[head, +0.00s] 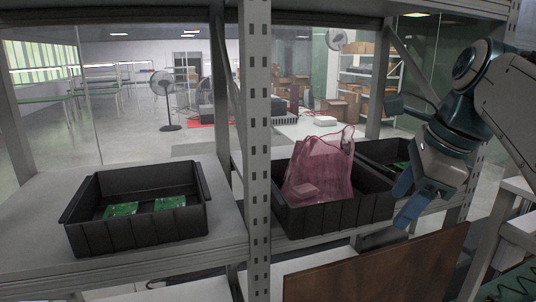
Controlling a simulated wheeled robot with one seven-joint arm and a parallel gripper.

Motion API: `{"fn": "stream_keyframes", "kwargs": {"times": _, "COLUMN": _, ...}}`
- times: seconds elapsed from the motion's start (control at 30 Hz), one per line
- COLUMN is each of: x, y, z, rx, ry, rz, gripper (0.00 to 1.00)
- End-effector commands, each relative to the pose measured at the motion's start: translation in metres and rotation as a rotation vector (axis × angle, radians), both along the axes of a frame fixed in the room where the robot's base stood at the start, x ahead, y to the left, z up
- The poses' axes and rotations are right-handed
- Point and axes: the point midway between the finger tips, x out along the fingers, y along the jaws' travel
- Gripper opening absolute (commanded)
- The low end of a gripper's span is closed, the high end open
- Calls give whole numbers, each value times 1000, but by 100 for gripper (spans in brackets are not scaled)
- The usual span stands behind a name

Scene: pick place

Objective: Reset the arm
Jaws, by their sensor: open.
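My gripper (408,200) is at the right of the head view, in front of the shelf and beside the right end of the middle black bin (345,217). Its blue fingers point down and stand apart, with nothing seen between them. A translucent pink plastic bag (322,168) stands in the middle bin, with box-like contents showing faintly inside. The bag is apart from my gripper.
A black bin (140,237) with two green circuit boards (170,202) sits on the left shelf. Another black bin (378,153) is behind my gripper. A perforated grey post (258,150) divides the shelf. A brown board (375,268) lies below at the front.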

Motion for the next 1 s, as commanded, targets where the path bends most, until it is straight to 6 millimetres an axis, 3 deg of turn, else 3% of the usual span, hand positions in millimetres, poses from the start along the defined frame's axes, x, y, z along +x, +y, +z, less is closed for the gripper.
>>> {"fn": "stream_keyframes", "kwargs": {"times": 0.37, "x": -20, "y": 34, "z": -113, "rx": -305, "ry": -146, "rz": 719, "gripper": 57}}
{"fn": "stream_keyframes", "kwargs": {"times": 0.7, "x": -58, "y": 59, "z": -223, "rx": -618, "ry": -238, "rz": 1479, "gripper": 57}}
{"fn": "stream_keyframes", "kwargs": {"times": 0.83, "x": -69, "y": 62, "z": -248, "rx": -694, "ry": -252, "rz": 1669, "gripper": 57}}
{"fn": "stream_keyframes", "kwargs": {"times": 1.0, "x": -75, "y": 65, "z": -261, "rx": -735, "ry": -258, "rz": 1778, "gripper": 57}}
